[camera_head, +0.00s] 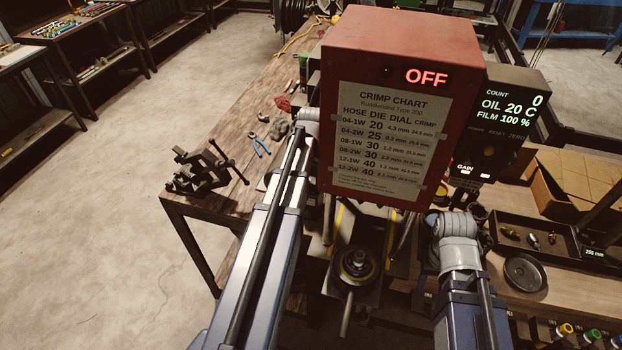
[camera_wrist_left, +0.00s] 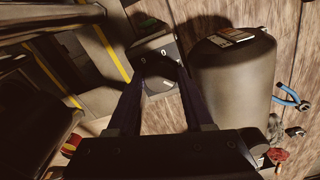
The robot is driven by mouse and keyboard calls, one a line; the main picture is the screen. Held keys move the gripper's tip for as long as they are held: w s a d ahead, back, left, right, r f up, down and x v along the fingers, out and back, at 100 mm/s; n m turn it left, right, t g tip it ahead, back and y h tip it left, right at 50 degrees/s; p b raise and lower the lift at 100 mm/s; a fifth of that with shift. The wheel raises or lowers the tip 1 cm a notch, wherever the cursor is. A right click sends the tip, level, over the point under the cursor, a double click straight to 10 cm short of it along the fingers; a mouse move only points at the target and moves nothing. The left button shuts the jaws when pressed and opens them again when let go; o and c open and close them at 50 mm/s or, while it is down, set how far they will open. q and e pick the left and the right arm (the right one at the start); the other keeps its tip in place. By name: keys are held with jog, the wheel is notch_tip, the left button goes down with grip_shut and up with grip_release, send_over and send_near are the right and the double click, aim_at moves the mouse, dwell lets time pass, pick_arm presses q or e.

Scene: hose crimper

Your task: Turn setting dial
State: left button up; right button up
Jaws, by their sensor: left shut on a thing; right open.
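The setting dial (camera_wrist_left: 160,67) sits on a small dark plate with white numerals in the left wrist view. My left gripper (camera_wrist_left: 163,78) is shut on the dial, its two dark fingers on either side. The fingers hide much of the dial and its marks. In the head view the red crimper head (camera_head: 400,50) shows a lit OFF sign and a crimp chart (camera_head: 385,140). It blocks the head view of the dial and my left fingers. My right gripper (camera_head: 437,226) is open beside the machine at right; its fingers hardly show and no held thing shows.
A grey cylinder (camera_wrist_left: 235,75) stands close beside my left fingers. A vise (camera_head: 205,170) and blue pliers (camera_head: 261,145) are on the bench at left. A black display (camera_head: 507,115) adjoins the red head. A tray with fittings (camera_head: 533,237) and a round dish (camera_head: 525,272) are at right.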

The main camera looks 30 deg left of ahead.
aim_at(311, 182)
pick_arm(q)
grip_shut()
jog(key=shift+n, duration=2)
jog(key=o, duration=1.1)
grip_release()
jog(key=shift+r, duration=0.15)
notch_tip(311, 182, up, 8)
jog(key=p, duration=0.8)
jog(key=shift+f, duration=0.2)
jog(key=shift+f, duration=0.1)
